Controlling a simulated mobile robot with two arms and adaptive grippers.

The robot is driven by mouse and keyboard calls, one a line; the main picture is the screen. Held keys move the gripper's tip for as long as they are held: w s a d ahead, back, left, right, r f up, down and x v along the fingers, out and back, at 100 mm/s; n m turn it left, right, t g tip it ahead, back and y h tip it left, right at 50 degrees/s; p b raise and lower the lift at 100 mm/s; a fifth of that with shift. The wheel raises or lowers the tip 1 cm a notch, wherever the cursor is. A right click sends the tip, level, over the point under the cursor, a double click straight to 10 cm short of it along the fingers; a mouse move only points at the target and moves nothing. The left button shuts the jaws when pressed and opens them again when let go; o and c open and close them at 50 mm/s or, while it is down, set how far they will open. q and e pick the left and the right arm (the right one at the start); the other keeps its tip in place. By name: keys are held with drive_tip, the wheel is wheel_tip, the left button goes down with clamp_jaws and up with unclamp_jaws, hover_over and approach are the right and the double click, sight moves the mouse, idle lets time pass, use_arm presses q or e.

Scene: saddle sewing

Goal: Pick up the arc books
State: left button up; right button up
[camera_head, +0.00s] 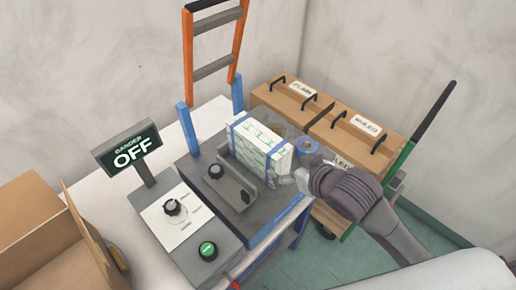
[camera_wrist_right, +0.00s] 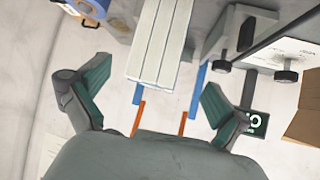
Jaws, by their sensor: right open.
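A stack of arc books (camera_head: 261,143), white with a green pattern and blue strips, stands upright on the grey bander (camera_head: 238,213). In the right wrist view the stack (camera_wrist_right: 160,45) shows as pale parallel slabs. My right gripper (camera_head: 284,178) is at the stack's lower right side in the head view, partly hidden by its own wrist. In the right wrist view the gripper (camera_wrist_right: 155,85) has its two green-padded fingers spread wide, with the stack ahead between them. I cannot tell whether a finger touches it. My left gripper is not in view.
A sign (camera_head: 132,151) reads "BANDER OFF" beside a knob panel (camera_head: 174,212). A blue tape roll (camera_head: 308,146) sits right of the books. Lidded wooden boxes (camera_head: 322,123) stand behind at right. An orange and blue ladder-like frame (camera_head: 238,40) rises behind. An open cardboard box (camera_head: 45,235) is at left.

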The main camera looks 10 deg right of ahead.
drive_tip(key=t+y, duration=0.1)
approach(259, 134)
drive_tip(key=shift+n, duration=0.4)
drive_tip(key=x, duration=0.2)
drive_tip(key=p+x, duration=0.1)
drive_tip(key=x, duration=0.1)
drive_tip(key=shift+w+a+f, duration=0.1)
drive_tip(key=shift+a+f, duration=0.2)
drive_tip(key=shift+a, duration=0.05)
drive_tip(key=shift+w+a+f, duration=0.1)
drive_tip(key=shift+w+f, duration=0.05)
drive_tip(key=shift+w, duration=0.1)
drive_tip(key=shift+w+a+f+p, duration=0.1)
drive_tip(key=shift+w+f+p, duration=0.1)
drive_tip(key=shift+w+p, duration=0.35)
drive_tip(key=p+x, duration=0.1)
drive_tip(key=x, duration=0.2)
drive_tip(key=shift+w+f, duration=0.2)
drive_tip(key=shift+w+a+f, duration=0.15)
drive_tip(key=shift+w+f, duration=0.1)
drive_tip(key=shift+s, duration=0.1)
drive_tip(key=c, duration=1.7)
drive_tip(key=shift+r, duration=0.25)
drive_tip(key=shift+c, duration=0.6)
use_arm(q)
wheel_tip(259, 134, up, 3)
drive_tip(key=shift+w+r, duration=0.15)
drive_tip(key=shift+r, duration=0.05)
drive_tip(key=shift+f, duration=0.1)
